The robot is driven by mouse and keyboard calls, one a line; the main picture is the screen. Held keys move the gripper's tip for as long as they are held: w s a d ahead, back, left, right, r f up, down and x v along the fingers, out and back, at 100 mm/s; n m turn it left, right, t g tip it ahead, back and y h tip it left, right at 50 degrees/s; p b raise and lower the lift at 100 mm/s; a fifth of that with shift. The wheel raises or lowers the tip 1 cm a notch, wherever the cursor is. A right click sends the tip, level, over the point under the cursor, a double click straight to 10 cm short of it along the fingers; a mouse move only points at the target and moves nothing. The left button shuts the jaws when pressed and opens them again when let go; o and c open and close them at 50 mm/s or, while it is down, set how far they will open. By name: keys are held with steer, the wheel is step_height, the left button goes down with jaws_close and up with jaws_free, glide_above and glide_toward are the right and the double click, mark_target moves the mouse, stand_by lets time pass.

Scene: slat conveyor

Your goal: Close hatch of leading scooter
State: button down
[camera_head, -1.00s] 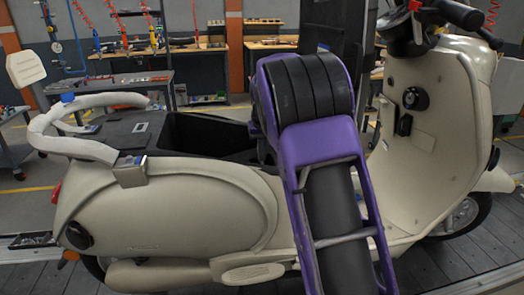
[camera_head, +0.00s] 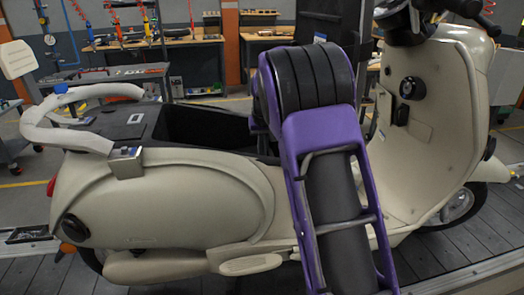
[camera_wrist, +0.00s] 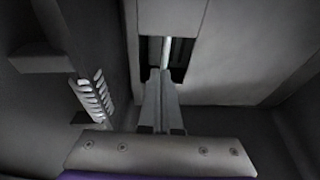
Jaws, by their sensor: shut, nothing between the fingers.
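A cream scooter (camera_head: 170,205) stands side-on across the head view, its front shield (camera_head: 425,130) at the right. Behind its rear body, a dark open compartment (camera_head: 205,130) shows beside a flat dark panel (camera_head: 120,120). I cannot tell for sure which part is the hatch. My gripper is hidden behind my purple arm in the head view. In the wrist view, my gripper (camera_wrist: 160,80) has its fingers together and empty. They point at a dark rectangular opening (camera_wrist: 178,60) in a grey surface (camera_wrist: 240,50); contact cannot be told.
A pale coil-like part (camera_wrist: 92,95) is left of the fingers in the wrist view. The scooter's curved rear rail (camera_head: 90,92) rises at the left. The slatted conveyor (camera_head: 450,255) runs beneath. Workbenches (camera_head: 185,42) stand behind.

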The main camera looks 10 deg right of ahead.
steer(key=w+d+p+v, duration=0.1)
steer(key=v, duration=1)
steer(key=shift+d+r+p, duration=0.3)
steer(key=shift+r+p, duration=0.1)
steer(key=shift+r, duration=0.05)
steer(key=c, duration=1.5)
jaws_free()
steer(key=shift+s+r, duration=0.25)
steer(key=shift+r, duration=0.05)
steer(key=shift+o, duration=1.3)
steer(key=shift+r, duration=0.2)
steer(key=shift+o, duration=1.1)
steer(key=shift+w+a+r, duration=0.1)
steer(key=shift+w+a, duration=0.1)
steer(key=shift+a, duration=0.05)
steer(key=shift+o, duration=0.4)
steer(key=shift+w+a+r+g+p, duration=0.2)
steer(key=shift+w+g, duration=0.1)
steer(key=shift+g, duration=0.1)
steer(key=shift+w+a+r+g+p, duration=0.1)
steer(key=shift+w+a+g+p, duration=0.1)
steer(key=shift+w+g, duration=0.15)
steer(key=shift+g+y, duration=0.7)
steer(key=shift+g, duration=0.25)
step_height(320, 180, down, 16)
steer(key=shift+a+r+b, duration=0.1)
steer(key=shift+r+b, duration=0.1)
steer(key=shift+b, duration=0.9)
